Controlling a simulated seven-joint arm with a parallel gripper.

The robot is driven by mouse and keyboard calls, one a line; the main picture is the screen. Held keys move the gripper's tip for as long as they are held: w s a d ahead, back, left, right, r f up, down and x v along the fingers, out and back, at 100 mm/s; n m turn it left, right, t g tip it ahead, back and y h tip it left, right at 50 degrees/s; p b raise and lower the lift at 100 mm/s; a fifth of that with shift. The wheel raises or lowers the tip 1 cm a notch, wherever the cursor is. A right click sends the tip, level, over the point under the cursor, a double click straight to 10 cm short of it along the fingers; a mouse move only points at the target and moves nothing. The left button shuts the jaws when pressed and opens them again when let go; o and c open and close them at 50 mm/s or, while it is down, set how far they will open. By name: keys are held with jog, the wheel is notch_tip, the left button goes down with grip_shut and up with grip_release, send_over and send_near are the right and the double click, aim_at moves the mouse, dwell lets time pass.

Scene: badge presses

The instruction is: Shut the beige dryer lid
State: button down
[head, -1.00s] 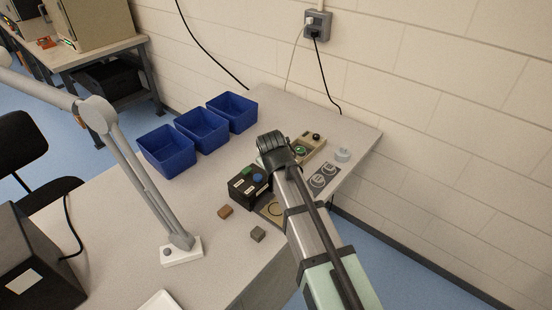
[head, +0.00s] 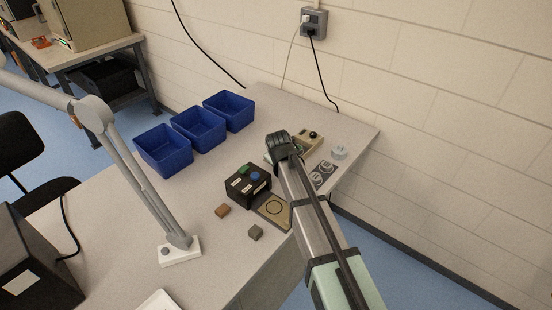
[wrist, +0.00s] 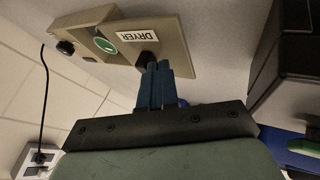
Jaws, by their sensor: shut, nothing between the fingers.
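The beige dryer (head: 311,144) stands on the bench beyond my gripper, partly hidden by it in the head view. In the wrist view its flat beige lid (wrist: 176,50) carries a white DRYER label (wrist: 137,33), beside a panel with a green round button (wrist: 103,46) and a black knob (wrist: 65,47). I cannot tell how far the lid is tilted. My gripper (wrist: 157,75) is shut and empty, its fingertips over the lid's edge by a dark spot near the label. Contact is unclear. In the head view my gripper (head: 284,147) is at the dryer's left side.
A black box (head: 247,185) with green and blue buttons stands close left of my gripper, with a beige plate (head: 275,209) beside it. A grey dial plate (head: 322,174) and pale cylinder (head: 339,152) lie right. Blue bins (head: 198,129) stand at the back left.

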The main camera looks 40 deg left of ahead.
jog(key=w, duration=0.9)
jog(key=shift+w+a, duration=0.1)
jog(key=shift+w, duration=0.65)
jog(key=shift+w, duration=0.1)
